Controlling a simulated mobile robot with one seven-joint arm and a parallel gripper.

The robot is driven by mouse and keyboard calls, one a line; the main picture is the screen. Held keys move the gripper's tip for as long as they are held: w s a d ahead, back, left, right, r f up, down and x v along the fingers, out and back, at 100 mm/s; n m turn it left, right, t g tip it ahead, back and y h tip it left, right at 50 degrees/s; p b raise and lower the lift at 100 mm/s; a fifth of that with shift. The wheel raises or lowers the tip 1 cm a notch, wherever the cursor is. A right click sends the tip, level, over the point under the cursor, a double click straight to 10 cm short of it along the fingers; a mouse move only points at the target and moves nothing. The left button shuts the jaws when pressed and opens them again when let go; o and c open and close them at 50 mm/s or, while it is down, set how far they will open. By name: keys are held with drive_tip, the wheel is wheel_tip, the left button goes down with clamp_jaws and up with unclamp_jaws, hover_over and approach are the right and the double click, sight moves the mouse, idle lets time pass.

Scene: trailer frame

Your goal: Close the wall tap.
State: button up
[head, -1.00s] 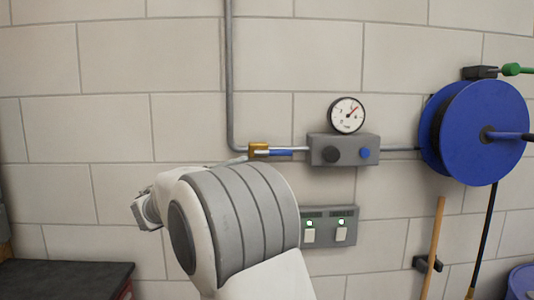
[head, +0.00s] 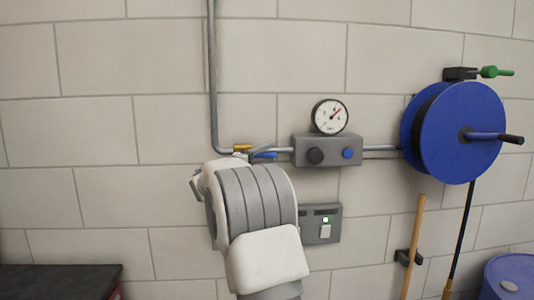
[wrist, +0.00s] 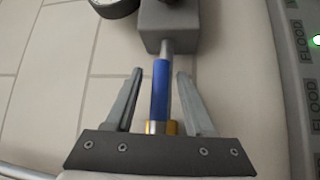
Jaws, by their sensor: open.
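The wall tap has a brass body (head: 242,148) on a grey pipe and a blue lever (head: 264,155). In the head view my arm partly covers the tap and hides my gripper. In the wrist view the blue lever (wrist: 161,88) lies in line with the pipe, pointing toward the grey box. My gripper (wrist: 160,73) is open, with one finger on each side of the lever. Gaps show between the fingers and the lever. The brass body (wrist: 163,127) shows close to the gripper's base.
A grey control box (head: 326,150) with knobs and a pressure gauge (head: 330,116) sits right of the tap. A switch panel (head: 321,224) is below it. A blue hose reel (head: 447,140) hangs further right. A dark bench top (head: 60,282) is at lower left.

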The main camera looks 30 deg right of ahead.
clamp_jaws()
idle(0.3)
idle(1.2)
